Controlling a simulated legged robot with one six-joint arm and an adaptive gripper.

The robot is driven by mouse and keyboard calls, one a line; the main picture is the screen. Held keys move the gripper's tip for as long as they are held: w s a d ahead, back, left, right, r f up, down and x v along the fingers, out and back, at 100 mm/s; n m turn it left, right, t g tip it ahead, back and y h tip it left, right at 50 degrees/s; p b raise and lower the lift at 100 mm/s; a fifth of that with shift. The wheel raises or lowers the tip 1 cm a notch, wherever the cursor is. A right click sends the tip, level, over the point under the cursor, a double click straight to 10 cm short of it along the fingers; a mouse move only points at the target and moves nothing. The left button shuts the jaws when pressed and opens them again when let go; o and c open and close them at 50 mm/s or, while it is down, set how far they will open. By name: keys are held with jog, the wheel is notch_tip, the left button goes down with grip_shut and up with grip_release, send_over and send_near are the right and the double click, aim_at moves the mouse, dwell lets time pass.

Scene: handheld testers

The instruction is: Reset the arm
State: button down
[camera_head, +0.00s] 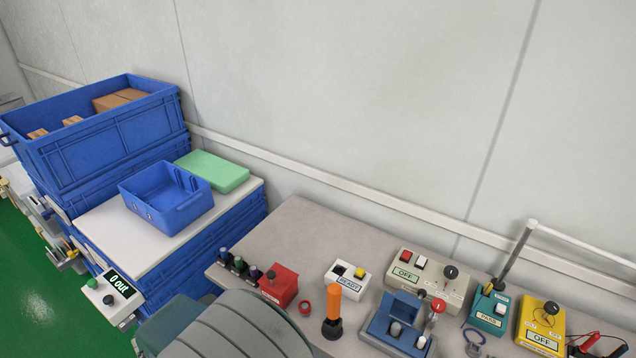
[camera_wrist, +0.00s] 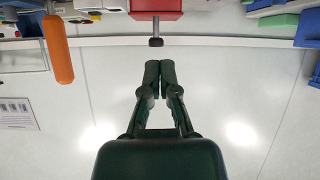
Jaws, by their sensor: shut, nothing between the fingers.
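My gripper (camera_wrist: 153,75) shows in the wrist view, with its two dark green fingers together at the tips and nothing between them. It points toward the top of that view, where a red box (camera_wrist: 155,6) with a black knob shows beyond the fingertips. An orange-handled tester (camera_wrist: 58,50) is to the left there. No contact with either is visible. In the head view I cannot make out the gripper's fingers. The orange-handled tester (camera_head: 336,299) stands upright on the grey workbench (camera_head: 300,226), and the red box (camera_head: 279,285) is to its left.
A blue fixture (camera_head: 397,322), teal box (camera_head: 487,312) and yellow box (camera_head: 541,325) stand at the right. An OFF box (camera_head: 425,272) and READY box (camera_head: 347,278) stand behind. Blue crates (camera_head: 110,135), a small blue bin (camera_head: 168,207) and a green tray (camera_head: 213,171) are left.

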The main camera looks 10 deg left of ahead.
jog(key=w+d+r+g+h, duration=0.1)
jog(key=w+d+r+g, duration=0.1)
jog(key=d+r, duration=0.45)
jog(key=w+d+r+g, duration=0.2)
jog(key=d+r, duration=0.1)
jog(key=d, duration=0.7)
jog(key=w+d+r+g+h, duration=0.15)
jog(key=d+r, duration=0.25)
jog(key=d, duration=0.5)
jog(key=s+d+r+n+y, duration=0.1)
jog(key=s+d+r+y, duration=0.2)
jog(key=s+d, duration=0.5)
jog(key=s+d+r+n+y, duration=0.1)
jog(key=s+d+r+y, duration=0.2)
jog(key=s+d, duration=0.5)
jog(key=d+r+g, duration=0.1)
jog(key=d, duration=0.2)
jog(key=shift+r+n, duration=0.25)
jog(key=shift+n, duration=0.15)
jog(key=shift+d, duration=0.15)
